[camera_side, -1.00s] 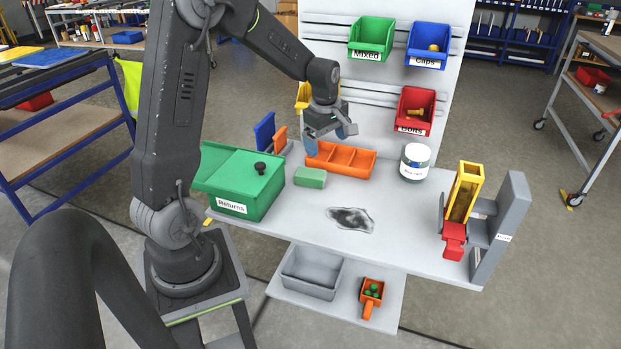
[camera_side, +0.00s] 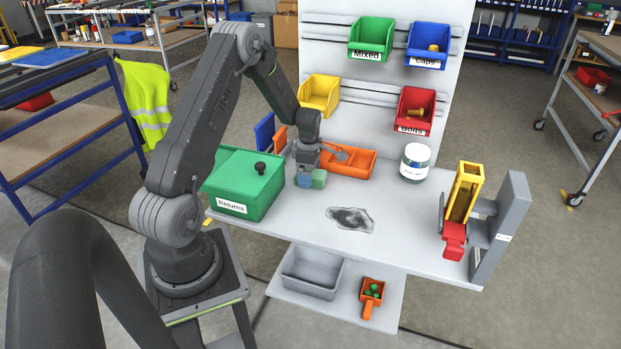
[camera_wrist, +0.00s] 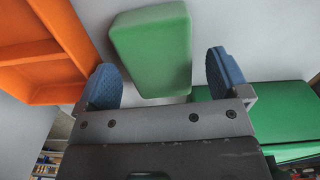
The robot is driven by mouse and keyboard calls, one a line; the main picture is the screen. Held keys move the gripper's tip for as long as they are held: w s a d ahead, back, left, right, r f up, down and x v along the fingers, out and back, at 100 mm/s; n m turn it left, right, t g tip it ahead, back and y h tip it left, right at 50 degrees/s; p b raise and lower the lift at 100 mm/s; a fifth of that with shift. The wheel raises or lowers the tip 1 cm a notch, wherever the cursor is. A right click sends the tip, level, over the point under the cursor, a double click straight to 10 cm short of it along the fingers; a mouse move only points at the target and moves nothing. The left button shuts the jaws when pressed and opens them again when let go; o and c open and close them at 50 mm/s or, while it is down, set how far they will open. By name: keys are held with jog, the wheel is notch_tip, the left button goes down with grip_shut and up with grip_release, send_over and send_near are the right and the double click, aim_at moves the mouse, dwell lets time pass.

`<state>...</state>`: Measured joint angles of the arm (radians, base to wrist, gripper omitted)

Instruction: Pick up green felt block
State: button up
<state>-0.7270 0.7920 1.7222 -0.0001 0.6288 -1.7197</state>
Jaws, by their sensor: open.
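The green felt block (camera_side: 319,179) lies on the light grey table between the green Returns box and the orange tray. In the side view my gripper (camera_side: 311,179) is down at the block and hides its left part. In the wrist view the block (camera_wrist: 152,48) lies ahead of and between the two blue fingertips of my gripper (camera_wrist: 164,82). The fingers are apart, with a gap on both sides of the block's near end. I cannot tell exactly how far the fingertips are above the table.
The green Returns box (camera_side: 240,187) stands close on the left. The orange divided tray (camera_side: 358,163) is close behind on the right. A white-labelled jar (camera_side: 415,162) stands further right. A dark stain (camera_side: 350,218) marks the table in front, where the surface is otherwise clear.

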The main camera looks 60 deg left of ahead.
jog(key=shift+f, duration=0.45)
jog(key=c, duration=1)
jog(key=shift+r, duration=0.1)
jog(key=shift+w+d+r, duration=0.1)
jog(key=shift+d+r, duration=0.1)
jog(key=shift+r, duration=0.25)
jog(key=r, duration=0.6)
jog(key=shift+d+r, duration=0.1)
jog(key=shift+d, duration=0.15)
jog(key=w+d, duration=0.2)
jog(key=d, duration=0.7)
jog(key=w+d, duration=0.3)
jog(key=d, duration=0.6)
jog(key=shift+w+d, duration=0.15)
jog(key=shift+w, duration=0.15)
